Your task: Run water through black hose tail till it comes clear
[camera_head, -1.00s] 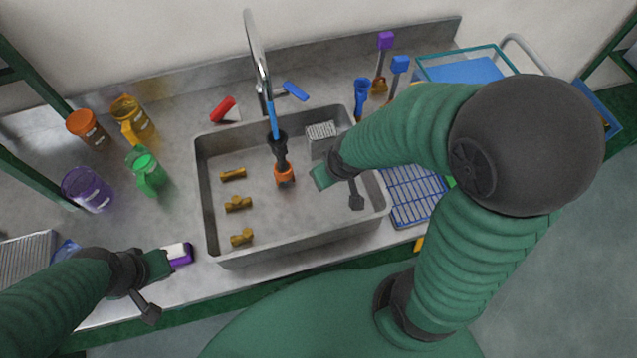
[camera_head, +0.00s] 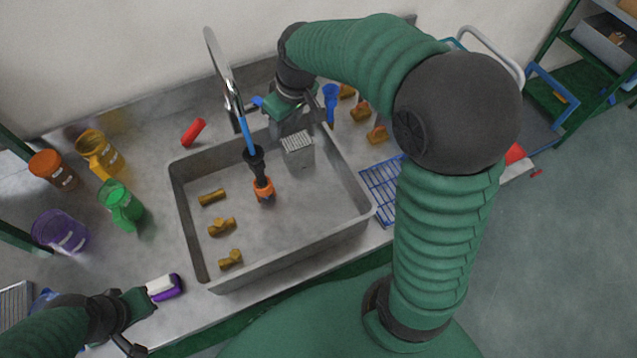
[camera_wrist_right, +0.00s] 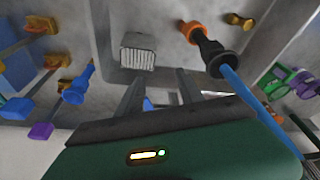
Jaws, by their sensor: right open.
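The black hose tail (camera_head: 255,160) hangs from the blue hose (camera_head: 246,132) below the tap (camera_head: 225,75). Its orange end (camera_head: 263,190) is low over the sink (camera_head: 240,272). No water stream can be made out. My right gripper (camera_head: 288,122) is at the sink's back edge, right of the tap and beside a blue lever (camera_head: 257,102). In the right wrist view, its fingers (camera_wrist_right: 159,77) are apart, with the hose tail (camera_wrist_right: 214,54) to their right and a small blue piece between them. My left gripper (camera_head: 148,300) is beside a purple-and-white block (camera_head: 164,288); its jaws are unclear.
Several brass fittings (camera_head: 222,226) lie in the sink. A grey caddy (camera_head: 298,150) sits at its back right. Orange, yellow, green and purple jugs (camera_head: 120,205) stand left. A blue rack (camera_head: 380,190) lies right. A red-handled tool (camera_head: 193,132) lies behind the sink.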

